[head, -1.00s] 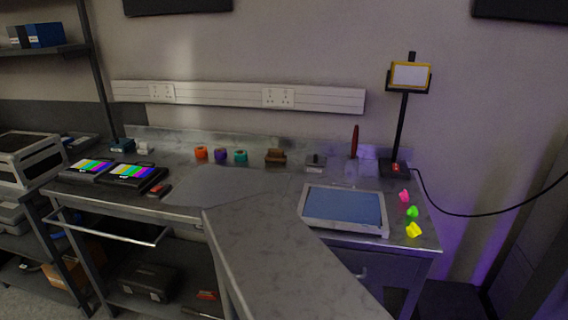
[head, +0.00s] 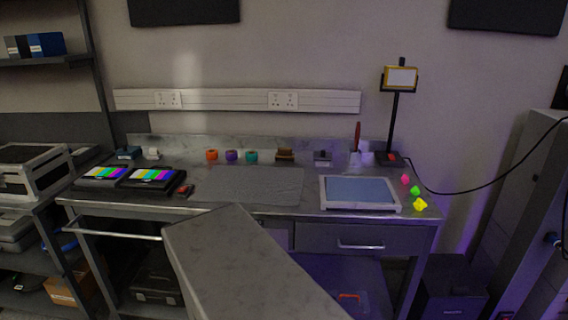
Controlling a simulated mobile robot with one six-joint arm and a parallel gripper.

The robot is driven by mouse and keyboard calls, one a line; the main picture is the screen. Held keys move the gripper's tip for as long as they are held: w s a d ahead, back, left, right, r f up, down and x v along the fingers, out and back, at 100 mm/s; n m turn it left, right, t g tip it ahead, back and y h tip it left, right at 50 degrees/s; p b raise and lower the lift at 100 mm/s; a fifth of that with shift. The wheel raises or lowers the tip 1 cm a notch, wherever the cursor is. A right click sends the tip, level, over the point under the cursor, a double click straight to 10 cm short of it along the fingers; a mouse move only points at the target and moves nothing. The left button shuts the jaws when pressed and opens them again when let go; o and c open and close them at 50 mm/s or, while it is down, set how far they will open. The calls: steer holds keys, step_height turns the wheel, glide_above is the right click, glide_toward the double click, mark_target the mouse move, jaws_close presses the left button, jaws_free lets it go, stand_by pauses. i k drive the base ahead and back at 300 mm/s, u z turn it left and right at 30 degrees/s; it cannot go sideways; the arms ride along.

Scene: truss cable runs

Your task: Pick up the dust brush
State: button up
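A small brown block-like item (head: 285,155) lies at the back middle of the metal workbench (head: 150,206). It looks most like the dust brush, but it is too small to be sure. A red upright stick-like thing (head: 357,136) stands further right, by pale containers (head: 367,157); I cannot tell whether it is a handle. My gripper is not in view, and nothing is seen touching either item.
Orange, purple and teal rolls (head: 231,156) sit left of the brown item. A grey mat (head: 262,185) lies clear before it. A framed blue panel (head: 360,192) lies right. A large grey slab (head: 235,260) fills the foreground.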

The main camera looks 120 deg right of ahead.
mark_target(285, 154)
steer(key=z, duration=0.35)
steer(key=i, duration=0.2)
steer(key=u, duration=0.4)
steer(key=k, duration=0.2)
steer(key=z, duration=3.45)
steer(key=i, duration=0.4)
steer(key=z, duration=0.1)
